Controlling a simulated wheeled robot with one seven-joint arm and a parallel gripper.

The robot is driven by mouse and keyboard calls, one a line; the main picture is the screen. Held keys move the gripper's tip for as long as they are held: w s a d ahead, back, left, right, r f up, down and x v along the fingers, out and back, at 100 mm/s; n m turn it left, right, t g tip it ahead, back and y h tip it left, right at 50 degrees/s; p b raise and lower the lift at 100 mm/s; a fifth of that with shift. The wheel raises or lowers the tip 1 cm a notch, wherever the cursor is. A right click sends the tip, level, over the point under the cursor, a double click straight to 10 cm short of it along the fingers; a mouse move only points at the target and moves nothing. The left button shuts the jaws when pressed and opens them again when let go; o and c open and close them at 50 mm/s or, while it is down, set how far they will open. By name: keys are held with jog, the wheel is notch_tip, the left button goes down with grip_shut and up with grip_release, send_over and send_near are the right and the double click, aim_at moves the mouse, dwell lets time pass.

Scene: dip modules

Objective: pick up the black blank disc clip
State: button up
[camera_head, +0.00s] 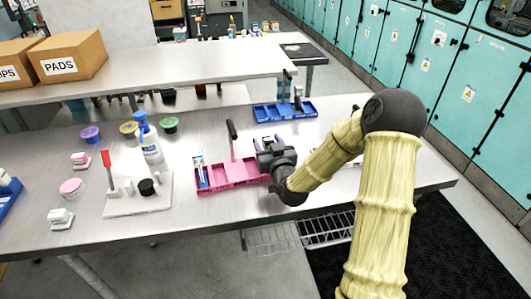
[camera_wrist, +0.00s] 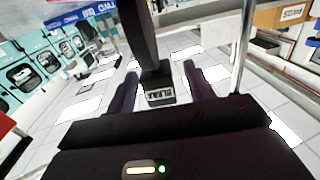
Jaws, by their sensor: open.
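The black blank disc clip shows in the wrist view as a tall dark disc (camera_wrist: 140,36), seen nearly edge-on, above a dark foot with a white label (camera_wrist: 160,95) that seems to read BLANK. My gripper (camera_wrist: 160,72) is open, with one dark finger on each side of the clip's foot; I cannot tell whether either finger touches it. In the head view my gripper (camera_head: 272,155) is low over the right end of a pink tray (camera_head: 240,173). A dark upright paddle (camera_head: 232,130) stands at that tray's back edge; it may be this clip.
A blue tray (camera_head: 285,110) lies behind my gripper. On the left, a white board (camera_head: 125,205) holds a red paddle (camera_head: 106,158) and a black round piece (camera_head: 146,187). A blue-and-white bottle (camera_head: 149,145) stands behind it. The bench front (camera_head: 200,215) is clear.

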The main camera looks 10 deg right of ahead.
jog(key=shift+s+r, duration=0.1)
dwell(0.4)
grip_shut()
notch_tip(320, 180, up, 10)
dwell(0.7)
dwell(0.5)
